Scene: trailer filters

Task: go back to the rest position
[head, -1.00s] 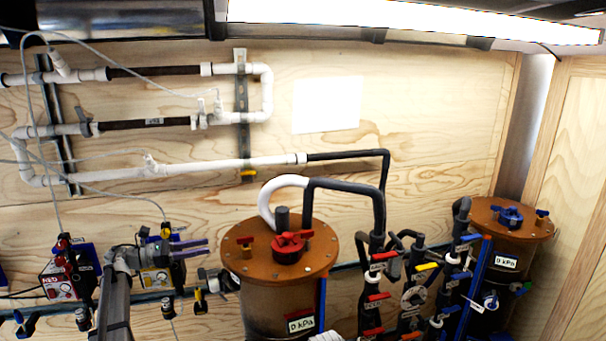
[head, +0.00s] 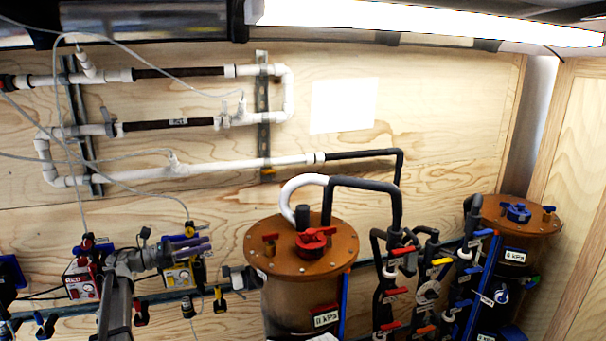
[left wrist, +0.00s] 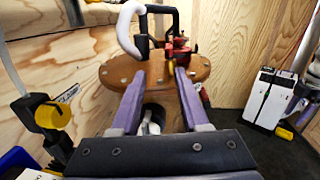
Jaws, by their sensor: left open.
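My left gripper (head: 190,248) is at the lower left of the head view, in front of the dosing boxes on the wall and left of the near filter tank. Its two purple fingers are apart with nothing between them; they also show in the left wrist view (left wrist: 156,80). Beyond the fingertips in the wrist view is the orange-brown lid (left wrist: 150,75) of a filter tank, apart from the fingers. The same kind of lid tops the near tank (head: 275,255) in the head view, with a red valve handle (head: 315,240). My right gripper is not in view.
White and black pipes (head: 200,172) run along the plywood wall. A second tank lid (head: 490,212) stands at the right, with several valves (head: 440,262) between the tanks. A yellow-knobbed valve (left wrist: 52,115) is left of the gripper.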

